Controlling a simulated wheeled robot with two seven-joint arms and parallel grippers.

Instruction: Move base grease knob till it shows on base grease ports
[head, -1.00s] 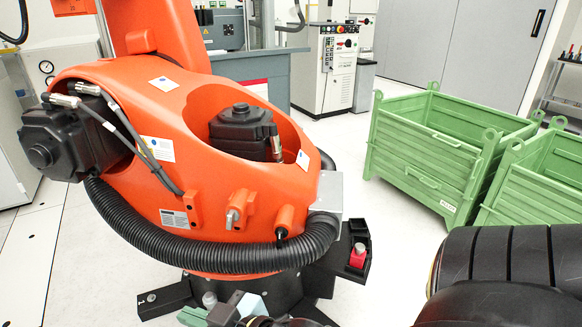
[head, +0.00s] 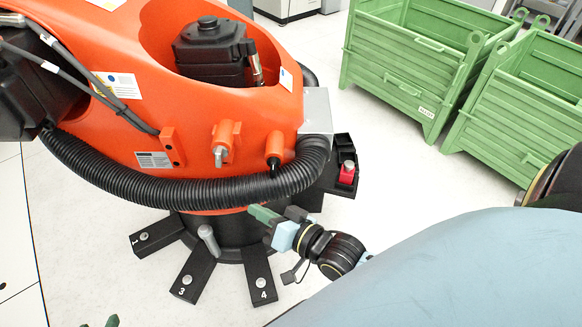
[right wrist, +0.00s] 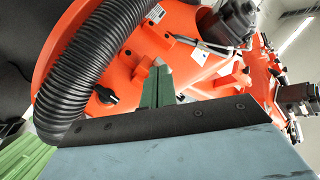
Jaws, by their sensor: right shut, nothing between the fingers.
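The orange robot arm's base bears a black knob under an orange boss (head: 273,165) and a grey metal fitting (head: 220,156) to its left. I cannot tell for certain which is the base grease knob or read any port marking. In the right wrist view a black knob (right wrist: 106,95) sits on the orange housing, left of my fingers. My right gripper (head: 262,214) has green fingers, shut and empty, just below the black hose and apart from the knob. The fingers show together in the right wrist view (right wrist: 157,88). Green tips of my left gripper (head: 100,322) barely show at the bottom edge.
A thick black ribbed hose (head: 180,190) curves round the base, close above my right gripper. Black feet with bolts, one marked 4 (head: 260,275), spread on the floor. A red block (head: 347,174) sits in a black holder. Green crates (head: 410,75) stand at upper right.

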